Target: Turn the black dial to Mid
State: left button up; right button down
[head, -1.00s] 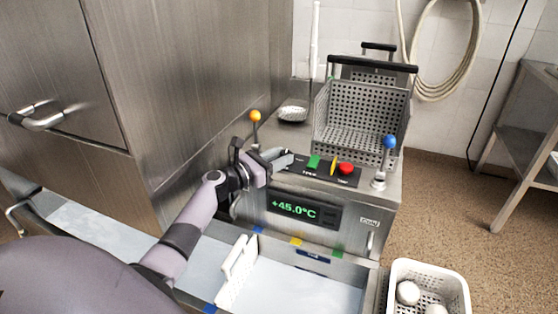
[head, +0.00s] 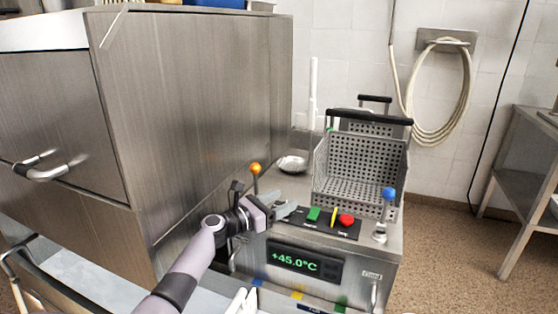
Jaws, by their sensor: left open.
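My left gripper (head: 284,211) is open at the left end of the black control panel (head: 324,227) on top of the steel machine. I cannot make out a black dial; the panel's left end is partly hidden behind my gripper, and the small labels are too blurred to read. A green button (head: 314,214), a narrow yellow part (head: 333,217) and a red button (head: 346,220) stand in a row on the panel, to the right of the gripper. I cannot tell whether the fingers touch anything. My right gripper is not in view.
An orange-knobbed lever (head: 256,169) rises just behind my gripper. A blue-knobbed lever (head: 388,194) stands at the right. A perforated basket (head: 362,165) is behind the panel. The display (head: 305,259) reads +45.0°C. A tall steel cabinet (head: 200,110) fills the left.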

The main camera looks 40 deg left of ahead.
pick_arm(q)
notch_tip(320, 180, up, 18)
jog(key=p, duration=0.6)
jog(key=shift+f, duration=0.15)
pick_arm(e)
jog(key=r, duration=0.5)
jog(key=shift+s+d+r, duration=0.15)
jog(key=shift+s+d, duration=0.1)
pick_arm(q)
jog(key=shift+f, duration=0.1)
